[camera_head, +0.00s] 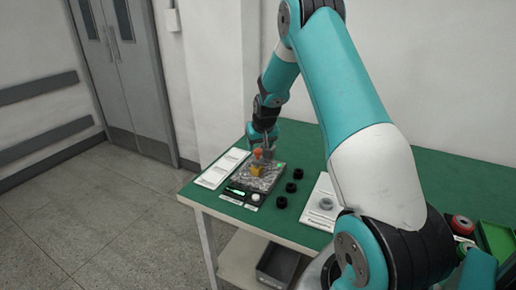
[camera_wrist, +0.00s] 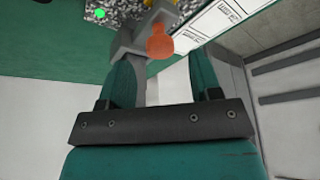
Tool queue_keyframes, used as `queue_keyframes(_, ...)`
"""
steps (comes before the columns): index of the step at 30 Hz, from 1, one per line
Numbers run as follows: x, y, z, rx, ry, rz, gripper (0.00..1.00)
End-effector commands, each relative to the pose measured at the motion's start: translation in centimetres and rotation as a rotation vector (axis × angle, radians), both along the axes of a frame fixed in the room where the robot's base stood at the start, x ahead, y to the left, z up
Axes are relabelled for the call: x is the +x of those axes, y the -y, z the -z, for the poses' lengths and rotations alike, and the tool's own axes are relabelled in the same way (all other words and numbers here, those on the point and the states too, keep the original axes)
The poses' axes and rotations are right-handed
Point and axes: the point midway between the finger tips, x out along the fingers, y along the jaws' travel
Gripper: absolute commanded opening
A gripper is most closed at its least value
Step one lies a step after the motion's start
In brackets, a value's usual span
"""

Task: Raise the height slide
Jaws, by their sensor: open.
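A measuring stand with a speckled stone base (camera_head: 250,182) sits on the green table, below my gripper (camera_head: 262,140). An orange knob (camera_head: 258,152) shows above a yellow block (camera_head: 256,171) on it. In the wrist view the orange knob (camera_wrist: 160,43) sits on a grey slide bracket and post (camera_wrist: 139,42). My gripper (camera_wrist: 161,58) is open, its two teal fingers to either side of the knob and post. I cannot tell whether either finger touches them. The lower post is partly hidden behind the gripper.
A green bin (camera_head: 497,240) is at the far right.

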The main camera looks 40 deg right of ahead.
Motion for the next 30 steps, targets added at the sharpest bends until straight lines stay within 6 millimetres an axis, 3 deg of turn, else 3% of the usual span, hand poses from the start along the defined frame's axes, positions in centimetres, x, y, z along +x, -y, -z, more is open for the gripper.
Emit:
queue_keyframes(7,1.0,0.5,2.6,0.000,-0.001,0.000,0.58)
queue_keyframes(17,1.1,0.6,3.0,0.000,0.001,0.000,0.58)
queue_keyframes(20,1.1,0.5,3.0,0.000,0.001,0.000,0.40)
queue_keyframes(25,1.1,0.5,3.0,0.000,0.001,0.000,0.01)
queue_keyframes(30,1.1,0.6,2.4,0.000,0.001,0.000,0.00)
